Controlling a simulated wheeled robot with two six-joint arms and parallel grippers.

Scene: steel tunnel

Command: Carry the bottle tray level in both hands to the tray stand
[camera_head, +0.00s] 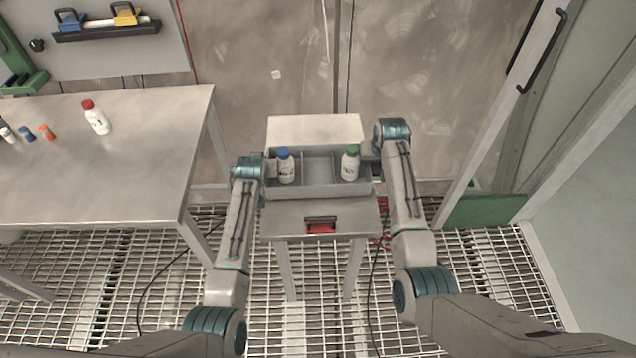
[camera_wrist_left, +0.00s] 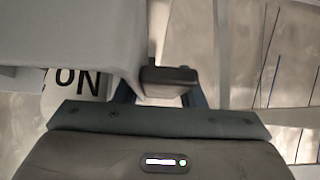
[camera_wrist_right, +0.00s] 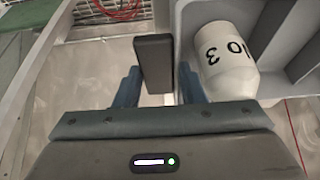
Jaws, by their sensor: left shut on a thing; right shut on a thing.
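The grey bottle tray (camera_head: 318,190) has compartments and looks level over the small stand (camera_head: 286,222) in the head view; I cannot tell whether it touches the top. A blue-capped white bottle (camera_head: 286,168) stands in its left compartment and a green-capped white bottle (camera_head: 350,165) in its right one. My left gripper (camera_head: 268,168) is at the tray's left end, shut on a dark handle (camera_wrist_left: 168,76) in the left wrist view. My right gripper (camera_head: 370,160) is at the right end, shut on the other dark handle (camera_wrist_right: 153,62). The fingertips are partly hidden in the head view.
The stand has a red-marked front (camera_head: 320,226). A wall is close behind it. Grating floor (camera_head: 480,270) is open at the right.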

